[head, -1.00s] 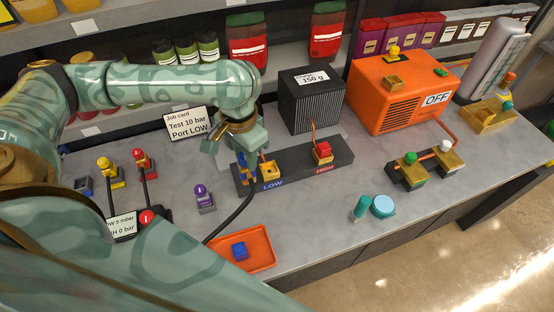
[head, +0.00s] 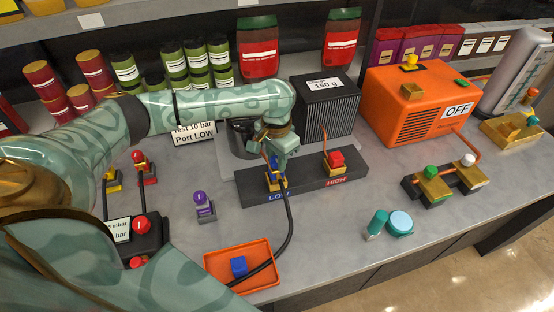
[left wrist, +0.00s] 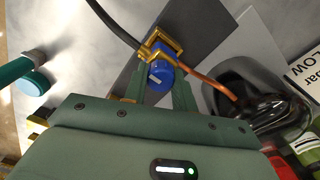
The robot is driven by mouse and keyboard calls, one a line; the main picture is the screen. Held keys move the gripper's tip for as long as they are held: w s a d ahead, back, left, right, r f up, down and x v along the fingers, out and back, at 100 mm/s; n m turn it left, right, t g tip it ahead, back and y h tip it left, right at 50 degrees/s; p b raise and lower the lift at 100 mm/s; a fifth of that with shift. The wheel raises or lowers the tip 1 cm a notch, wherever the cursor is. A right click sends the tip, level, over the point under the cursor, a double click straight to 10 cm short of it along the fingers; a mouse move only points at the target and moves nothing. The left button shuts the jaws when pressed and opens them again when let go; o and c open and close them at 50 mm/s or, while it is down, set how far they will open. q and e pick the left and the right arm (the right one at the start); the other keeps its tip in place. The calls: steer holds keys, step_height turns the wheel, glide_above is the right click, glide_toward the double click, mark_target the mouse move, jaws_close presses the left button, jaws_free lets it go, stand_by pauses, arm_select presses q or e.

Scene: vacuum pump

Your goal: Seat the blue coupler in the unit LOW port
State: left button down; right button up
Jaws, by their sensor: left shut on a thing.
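My left gripper (head: 277,160) is shut on the blue coupler (left wrist: 160,75), which has a black hose (head: 289,225). It holds the coupler right at the brass LOW port (head: 281,185) on the dark port block (head: 306,184). In the left wrist view the coupler is between my fingers, against or just in front of the brass port (left wrist: 166,43). I cannot tell how deep it sits. The HIGH port holds a red coupler (head: 336,159). My right gripper is out of view.
An orange tray (head: 217,267) with a blue block (head: 239,266) lies in front, the hose crossing it. A purple coupler (head: 202,203) stands left, a black box (head: 327,108) behind. Teal parts (head: 399,223) are at front right. The counter between is clear.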

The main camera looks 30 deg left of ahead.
arm_select(q)
steer(key=c, duration=1.1)
jaws_free()
steer(key=shift+r, duration=0.35)
step_height(320, 180, up, 12)
steer(key=p, duration=0.4)
steer(key=shift+f+p, duration=0.25)
steer(key=shift+p, duration=0.15)
steer(key=shift+s, duration=0.1)
